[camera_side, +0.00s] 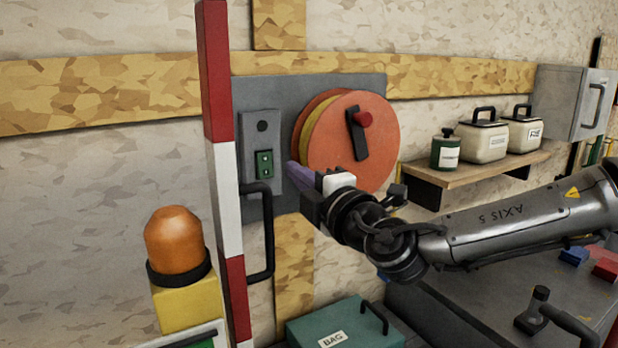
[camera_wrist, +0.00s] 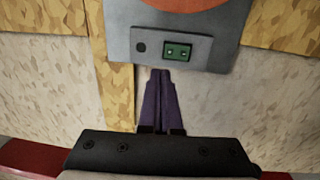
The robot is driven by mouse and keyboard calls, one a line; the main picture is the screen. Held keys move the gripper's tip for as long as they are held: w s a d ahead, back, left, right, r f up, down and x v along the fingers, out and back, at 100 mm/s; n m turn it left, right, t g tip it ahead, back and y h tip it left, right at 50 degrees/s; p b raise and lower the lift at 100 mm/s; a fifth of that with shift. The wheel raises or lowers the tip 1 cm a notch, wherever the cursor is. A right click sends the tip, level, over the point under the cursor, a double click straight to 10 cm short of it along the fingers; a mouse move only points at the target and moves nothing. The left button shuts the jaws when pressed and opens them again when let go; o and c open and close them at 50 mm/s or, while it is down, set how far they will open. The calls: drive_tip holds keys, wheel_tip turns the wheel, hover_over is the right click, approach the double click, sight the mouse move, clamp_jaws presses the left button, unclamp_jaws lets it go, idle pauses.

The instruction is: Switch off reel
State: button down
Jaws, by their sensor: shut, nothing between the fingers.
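The reel (camera_side: 340,135) is an orange disc with a yellow layer behind it and a dark crank with a red knob. It is mounted on a grey wall plate (camera_side: 375,88). Left of it is a grey switch panel with a small green switch (camera_side: 264,164) and a dark round spot above. The green switch also shows in the wrist view (camera_wrist: 178,51), on the grey panel. My gripper (camera_side: 292,168), with purple fingers, is shut and empty, just right of the switch in the side view. In the wrist view its tips (camera_wrist: 160,72) point just below the switch; contact cannot be told.
An orange beacon (camera_side: 175,240) sits at lower left. A teal bag box (camera_side: 335,325) is below. A shelf (camera_side: 470,180) with containers is at right.

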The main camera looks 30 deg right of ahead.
drive_tip(key=s, duration=0.3)
drive_tip(key=shift+s+r, duration=0.2)
drive_tip(key=shift+s, duration=0.1)
